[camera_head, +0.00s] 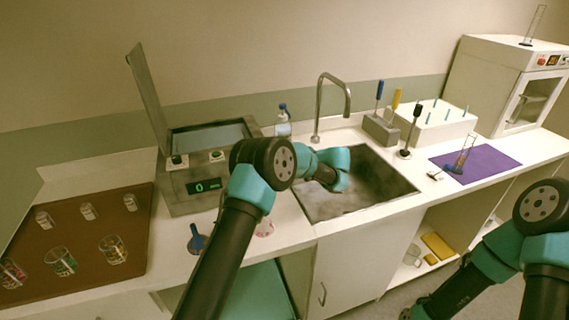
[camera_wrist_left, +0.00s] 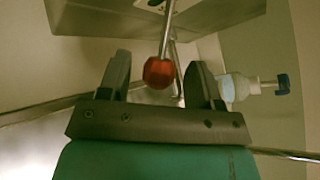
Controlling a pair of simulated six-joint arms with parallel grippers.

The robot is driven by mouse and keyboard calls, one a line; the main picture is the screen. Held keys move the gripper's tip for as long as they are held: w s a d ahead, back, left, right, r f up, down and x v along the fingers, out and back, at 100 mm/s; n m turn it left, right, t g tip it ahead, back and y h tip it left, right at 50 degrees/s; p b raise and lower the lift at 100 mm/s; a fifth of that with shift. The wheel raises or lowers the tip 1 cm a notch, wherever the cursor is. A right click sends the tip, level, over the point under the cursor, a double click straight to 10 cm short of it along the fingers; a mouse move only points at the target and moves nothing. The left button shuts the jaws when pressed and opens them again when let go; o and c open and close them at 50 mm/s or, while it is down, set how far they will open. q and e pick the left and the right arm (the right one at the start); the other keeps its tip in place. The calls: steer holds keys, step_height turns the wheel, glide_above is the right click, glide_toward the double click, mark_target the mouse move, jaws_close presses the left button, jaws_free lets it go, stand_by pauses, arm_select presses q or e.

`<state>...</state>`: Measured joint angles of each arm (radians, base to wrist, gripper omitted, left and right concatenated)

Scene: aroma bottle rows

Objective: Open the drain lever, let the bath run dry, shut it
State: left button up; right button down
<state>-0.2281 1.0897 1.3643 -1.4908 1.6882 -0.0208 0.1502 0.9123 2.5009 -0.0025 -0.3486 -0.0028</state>
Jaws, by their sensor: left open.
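The bath (camera_head: 170,187) is a grey metal box with its lid (camera_head: 147,100) raised, a green-lit display and two black knobs on its front. A bluish-grey surface (camera_head: 215,137) shows inside; I cannot tell its depth. In the left wrist view, a red faceted knob (camera_wrist_left: 159,73) sits on the end of a thin metal drain lever (camera_wrist_left: 167,30). My left gripper (camera_wrist_left: 158,84) is open, its two fingers on either side of the knob with gaps showing. In the head view my own arm hides this gripper and the lever. My right gripper is out of frame; only its arm shows at lower right.
A sink (camera_head: 375,185) with a tall faucet (camera_head: 332,95) lies right of the bath. A blue-capped bottle (camera_head: 283,125) stands behind, also in the left wrist view (camera_wrist_left: 240,88). A brown tray (camera_head: 85,230) of glass beakers is at left, a purple mat (camera_head: 485,160) at right.

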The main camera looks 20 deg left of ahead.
arm_select(q)
steer(key=shift+x, duration=1.05)
jaws_close()
